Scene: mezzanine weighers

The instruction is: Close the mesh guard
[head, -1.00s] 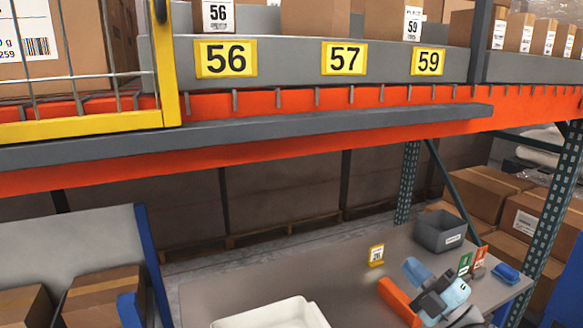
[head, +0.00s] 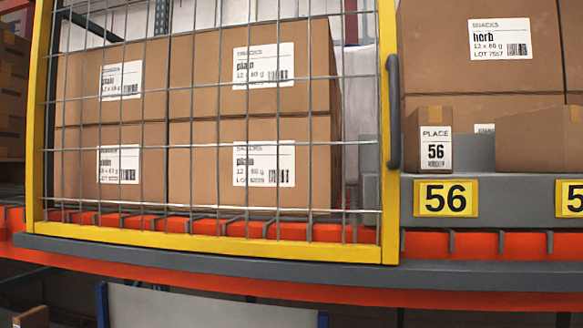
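The mesh guard (head: 210,243) is a yellow frame with grey wire mesh in the left and middle of the head view. It stands upright in front of stacked brown cartons (head: 190,150) on the shelf. A dark vertical handle (head: 393,115) is on its right-hand post. To the right of that post, the shelf opening has no mesh in front of it. Neither of my grippers is in view.
A grey rail (head: 200,258) runs along the orange beam (head: 470,296) under the guard and on to the right. A yellow 56 label (head: 446,198) is on a grey panel right of the guard, with a small carton (head: 429,140) above it.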

